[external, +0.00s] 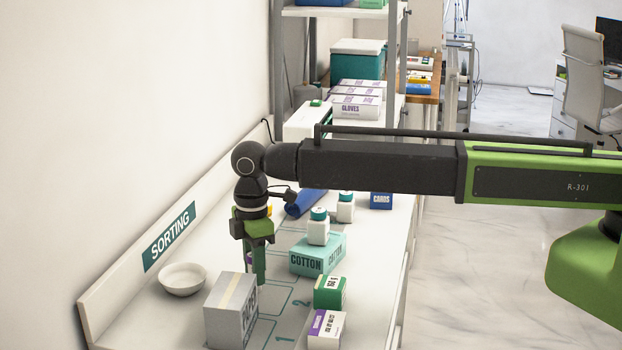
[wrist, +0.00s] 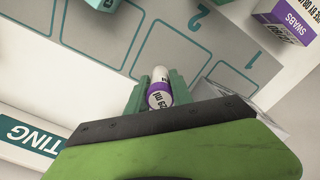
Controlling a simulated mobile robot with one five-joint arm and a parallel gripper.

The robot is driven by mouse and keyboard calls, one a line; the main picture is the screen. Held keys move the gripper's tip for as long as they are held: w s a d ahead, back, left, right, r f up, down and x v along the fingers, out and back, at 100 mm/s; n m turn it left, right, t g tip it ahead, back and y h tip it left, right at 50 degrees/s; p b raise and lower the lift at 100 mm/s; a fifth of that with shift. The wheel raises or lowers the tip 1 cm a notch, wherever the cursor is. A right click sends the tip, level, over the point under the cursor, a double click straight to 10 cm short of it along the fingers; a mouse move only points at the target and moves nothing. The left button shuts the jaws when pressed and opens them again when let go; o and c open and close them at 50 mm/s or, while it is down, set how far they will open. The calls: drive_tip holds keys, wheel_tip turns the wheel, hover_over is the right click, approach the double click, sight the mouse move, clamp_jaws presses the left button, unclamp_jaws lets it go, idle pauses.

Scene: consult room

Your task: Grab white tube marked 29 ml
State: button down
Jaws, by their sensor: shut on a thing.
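The white tube (wrist: 160,90) with a purple band and dark lettering, partly readable as 29 ml, sits between the two green fingers of my gripper (wrist: 155,92) in the wrist view. The fingers are shut on it, one on each side. In the external view my gripper (external: 258,272) points down at the white counter, behind the grey box. The tube is mostly hidden there by the fingers; only a small purple patch shows beside them. I cannot tell whether the tube touches the counter.
A grey box (external: 231,310) stands close in front of my gripper. A white bowl (external: 183,279) is at left. A teal COTTON box (external: 318,255) carries a white bottle (external: 318,230). A green box (external: 330,292) and a SWABS box (external: 327,329) stand at right. Outlined numbered spaces mark the counter.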

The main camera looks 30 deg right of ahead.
drive_tip(key=r+p, duration=0.2)
drive_tip(key=d+r+p, duration=0.1)
drive_tip(key=r+p, duration=0.1)
drive_tip(key=shift+w+r, duration=0.1)
drive_tip(key=shift+r, duration=0.2)
drive_tip(key=w+d+r+p, duration=0.3)
drive_tip(key=d+r+p, duration=0.2)
drive_tip(key=d, duration=0.5)
drive_tip(key=shift+d+r, duration=0.15)
drive_tip(key=shift+r, duration=0.2)
